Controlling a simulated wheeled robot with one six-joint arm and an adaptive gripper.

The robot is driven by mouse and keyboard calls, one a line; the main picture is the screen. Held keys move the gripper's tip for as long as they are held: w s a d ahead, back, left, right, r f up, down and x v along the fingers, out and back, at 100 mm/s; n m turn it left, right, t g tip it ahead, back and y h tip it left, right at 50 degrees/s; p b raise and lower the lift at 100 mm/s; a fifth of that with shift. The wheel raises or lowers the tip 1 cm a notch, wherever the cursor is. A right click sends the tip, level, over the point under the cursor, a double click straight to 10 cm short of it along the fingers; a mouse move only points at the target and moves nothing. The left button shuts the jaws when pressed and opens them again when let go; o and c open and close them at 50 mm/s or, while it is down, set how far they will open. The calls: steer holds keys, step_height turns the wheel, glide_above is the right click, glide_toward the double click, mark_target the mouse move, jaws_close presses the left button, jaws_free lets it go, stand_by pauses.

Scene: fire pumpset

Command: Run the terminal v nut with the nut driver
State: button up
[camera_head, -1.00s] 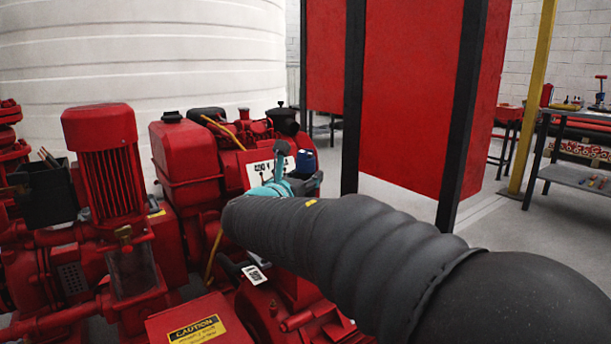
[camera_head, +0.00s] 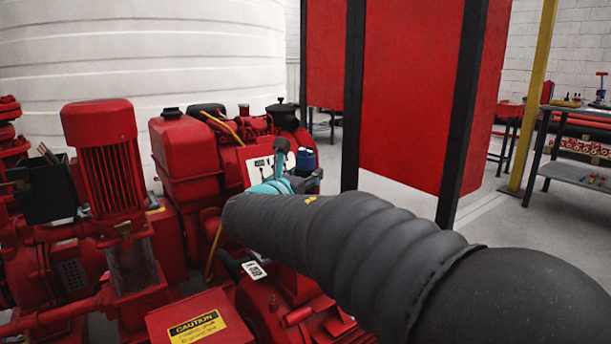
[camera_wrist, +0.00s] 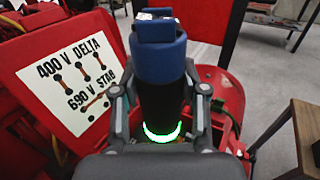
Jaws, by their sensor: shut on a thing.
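In the wrist view my gripper (camera_wrist: 160,98) is shut around the nut driver (camera_wrist: 158,60), a dark tool with a blue upper body and a lit green ring low on it. Its working tip and the terminal V nut are not visible. Beside it at left is a white plate (camera_wrist: 72,72) marked "400 V DELTA" and "690 V STAR", with drawn terminal links. In the head view the blue part of the driver (camera_head: 306,160) shows just beyond my teal wrist. The plate (camera_head: 259,170) is partly covered by my arm there.
The red pumpset with its finned motor (camera_head: 105,155) fills the left and lower middle. A red cabinet (camera_head: 415,90) with black posts stands behind. A grey workbench (camera_head: 575,174) is at far right. Open floor lies between cabinet and bench.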

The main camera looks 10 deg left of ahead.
mark_target(302, 156)
steer(key=shift+f, duration=0.8)
stand_by(2.1)
steer(key=shift+r, duration=0.1)
steer(key=shift+r+p, duration=2.25)
steer(key=shift+r, duration=0.85)
